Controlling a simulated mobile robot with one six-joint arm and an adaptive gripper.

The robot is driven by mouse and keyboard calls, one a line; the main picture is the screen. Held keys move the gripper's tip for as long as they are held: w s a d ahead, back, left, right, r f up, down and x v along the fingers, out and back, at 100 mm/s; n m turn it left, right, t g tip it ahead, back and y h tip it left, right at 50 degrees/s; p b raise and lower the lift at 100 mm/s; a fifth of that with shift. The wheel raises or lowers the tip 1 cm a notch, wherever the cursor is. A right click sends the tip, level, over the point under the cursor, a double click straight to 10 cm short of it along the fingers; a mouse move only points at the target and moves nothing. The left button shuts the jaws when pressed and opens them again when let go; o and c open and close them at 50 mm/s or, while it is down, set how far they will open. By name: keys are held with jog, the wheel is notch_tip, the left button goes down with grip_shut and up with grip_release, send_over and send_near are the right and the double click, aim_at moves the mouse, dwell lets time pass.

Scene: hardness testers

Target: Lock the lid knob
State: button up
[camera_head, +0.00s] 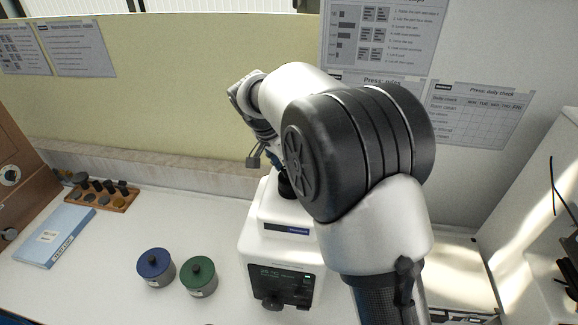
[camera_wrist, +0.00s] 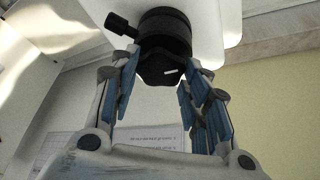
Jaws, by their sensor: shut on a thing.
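The white press (camera_head: 281,222) stands on the bench with a dark front panel and a knob low on it. The black lid knob (camera_wrist: 160,72) is in the wrist view, a lobed knob with a short white mark on its face. It sits below a round black collar (camera_wrist: 165,30) with a small side handle (camera_wrist: 121,25). My gripper (camera_wrist: 158,84) has its blue-padded fingers on both sides of the lid knob and is shut on it. In the head view my arm hides most of the press top, and the lid knob cannot be made out clearly.
A blue-lidded pot (camera_head: 155,267) and a green-lidded pot (camera_head: 199,276) stand left of the press. A wooden rack (camera_head: 104,195) of dark pieces and a blue binder (camera_head: 56,236) lie further left. A white cabinet (camera_head: 540,215) stands at right.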

dwell(0.5)
jog(key=o, duration=1.1)
jog(key=shift+c, duration=0.2)
jog(key=v, duration=1.2)
